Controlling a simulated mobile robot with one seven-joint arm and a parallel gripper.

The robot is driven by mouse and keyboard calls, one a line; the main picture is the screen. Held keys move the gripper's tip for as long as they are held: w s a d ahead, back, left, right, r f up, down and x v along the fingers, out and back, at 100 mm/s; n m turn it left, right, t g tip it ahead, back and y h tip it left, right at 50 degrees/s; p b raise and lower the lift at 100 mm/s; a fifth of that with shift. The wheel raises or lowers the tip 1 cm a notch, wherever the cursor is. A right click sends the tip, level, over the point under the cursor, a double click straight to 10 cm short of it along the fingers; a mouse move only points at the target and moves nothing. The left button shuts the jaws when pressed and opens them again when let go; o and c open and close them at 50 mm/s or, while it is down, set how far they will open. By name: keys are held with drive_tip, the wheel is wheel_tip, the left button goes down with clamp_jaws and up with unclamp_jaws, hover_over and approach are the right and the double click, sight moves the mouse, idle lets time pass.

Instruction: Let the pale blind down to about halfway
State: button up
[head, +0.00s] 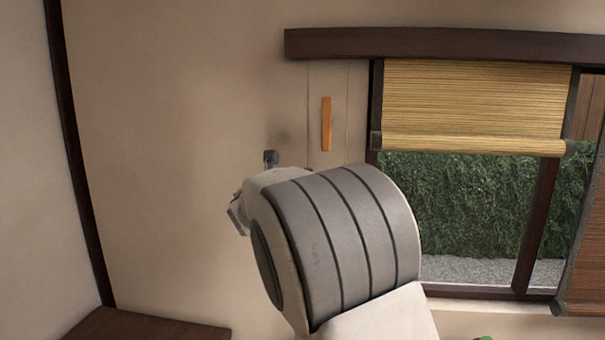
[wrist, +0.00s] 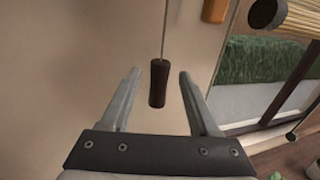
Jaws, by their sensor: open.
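The pale blind (head: 475,100) is a straw-coloured slatted blind on the right in the head view. Its rolled lower edge covers the upper part of the window, and a hedge shows below. A dark brown cord pull (wrist: 158,84) hangs on a thin cord in the wrist view. My gripper (wrist: 159,74) is open, with one finger on each side of the pull; I cannot tell whether either touches it. An orange piece (head: 327,124) hangs by thin cords left of the blind; it also shows in the wrist view (wrist: 215,10). My arm hides the pull in the head view.
A dark wooden rail (head: 440,44) runs above the window. A darker brown blind (head: 586,255) hangs at the far right. A dark wooden surface (head: 145,325) lies at the lower left. The wall left of the cords is bare.

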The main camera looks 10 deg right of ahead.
drive_tip(key=shift+x, duration=1.65)
clamp_jaws()
